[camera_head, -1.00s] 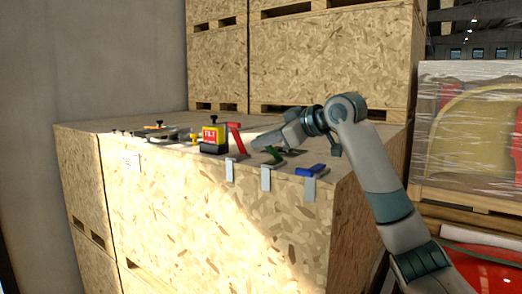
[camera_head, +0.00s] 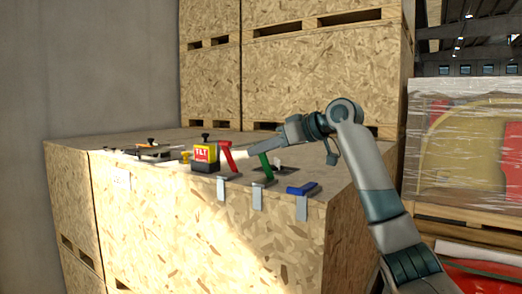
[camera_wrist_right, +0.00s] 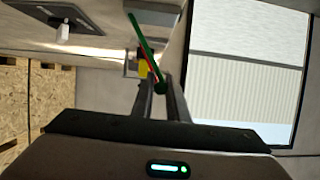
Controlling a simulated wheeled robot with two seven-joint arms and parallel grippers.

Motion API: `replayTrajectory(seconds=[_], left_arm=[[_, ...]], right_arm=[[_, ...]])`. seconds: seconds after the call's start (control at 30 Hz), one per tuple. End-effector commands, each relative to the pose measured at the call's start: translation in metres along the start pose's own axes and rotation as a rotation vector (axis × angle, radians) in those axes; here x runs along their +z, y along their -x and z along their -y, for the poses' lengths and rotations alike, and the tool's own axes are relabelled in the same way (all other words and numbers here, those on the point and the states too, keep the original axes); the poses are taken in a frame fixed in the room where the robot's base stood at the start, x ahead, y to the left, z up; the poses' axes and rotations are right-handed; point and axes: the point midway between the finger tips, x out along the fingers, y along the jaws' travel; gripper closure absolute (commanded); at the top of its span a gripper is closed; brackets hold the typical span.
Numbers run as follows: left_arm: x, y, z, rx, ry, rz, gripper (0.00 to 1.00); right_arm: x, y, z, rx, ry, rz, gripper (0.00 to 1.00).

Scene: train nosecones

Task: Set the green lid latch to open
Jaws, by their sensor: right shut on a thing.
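The green latch (camera_head: 267,168) stands raised on the crate's top edge, tilted a little from upright. It also shows in the wrist view as a green bar (camera_wrist_right: 144,43) running down between my fingers. My right gripper (camera_head: 258,150) comes in from the right and is shut on the green latch's upper end; its fingers also show in the wrist view (camera_wrist_right: 161,80). The red latch (camera_head: 226,159) to the left stands raised. The blue latch (camera_head: 301,188) to the right lies nearly flat. My left gripper is not in view.
The latches sit along the front edge of a wooden crate (camera_head: 165,215). Taller crates (camera_head: 310,80) stand behind, and a wrapped pallet (camera_head: 455,150) is at right.

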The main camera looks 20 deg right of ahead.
Motion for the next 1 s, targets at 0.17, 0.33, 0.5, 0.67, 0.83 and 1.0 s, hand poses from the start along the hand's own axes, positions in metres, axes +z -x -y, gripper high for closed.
replayTrajectory(seconds=[0.17,0.33,0.5,0.67,0.83,1.0], left_arm=[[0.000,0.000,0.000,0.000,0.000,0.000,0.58],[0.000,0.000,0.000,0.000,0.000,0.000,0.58],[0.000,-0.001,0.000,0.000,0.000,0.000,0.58],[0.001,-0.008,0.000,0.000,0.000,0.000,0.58],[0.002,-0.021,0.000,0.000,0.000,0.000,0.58],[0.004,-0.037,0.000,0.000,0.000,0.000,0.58]], right_arm=[[-0.001,0.000,0.000,0.001,0.001,-0.002,0.68],[0.000,0.000,0.000,0.001,0.001,-0.001,0.68],[0.000,0.002,0.000,0.001,0.002,-0.001,0.68],[0.001,0.010,-0.001,0.003,0.002,-0.002,0.68],[0.003,0.031,0.000,0.003,0.003,-0.004,0.68],[0.004,0.063,-0.001,0.004,0.003,-0.004,0.68]])
